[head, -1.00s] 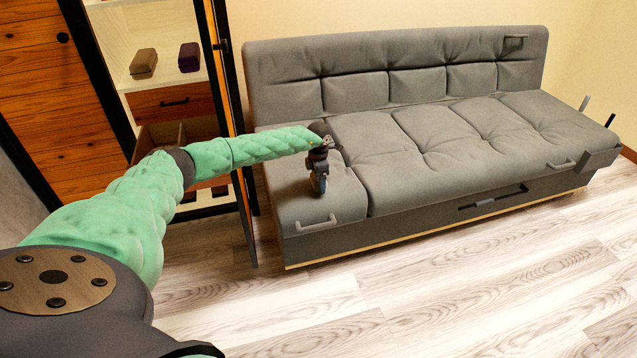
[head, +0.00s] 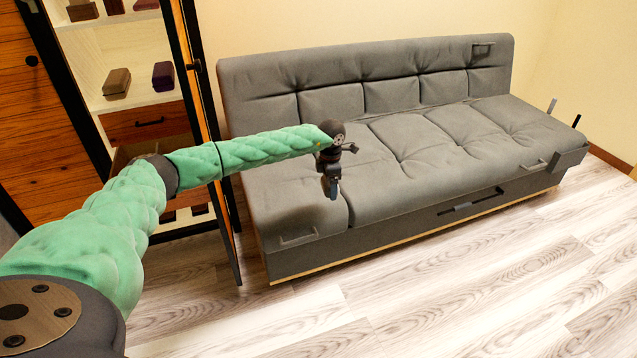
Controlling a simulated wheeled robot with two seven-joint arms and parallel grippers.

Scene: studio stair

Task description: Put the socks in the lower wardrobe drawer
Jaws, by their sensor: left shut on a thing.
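My left gripper (head: 331,186) points down above the front edge of the sofa's left seat. It is shut on a small bluish thing (head: 333,190), which seems to be the socks; little of it shows. The wardrobe stands open at the left. Its upper drawer (head: 142,121) is shut, with a dark handle. The lower drawer (head: 122,156) below it appears pulled out, but my left arm hides most of it. My right gripper is not in view.
A grey sofa (head: 440,140) with protruding handles fills the middle and right. The open wardrobe door (head: 228,245) stands between wardrobe and sofa. Boxes (head: 117,83) sit on the wardrobe shelf. The wooden floor (head: 440,290) in front is clear.

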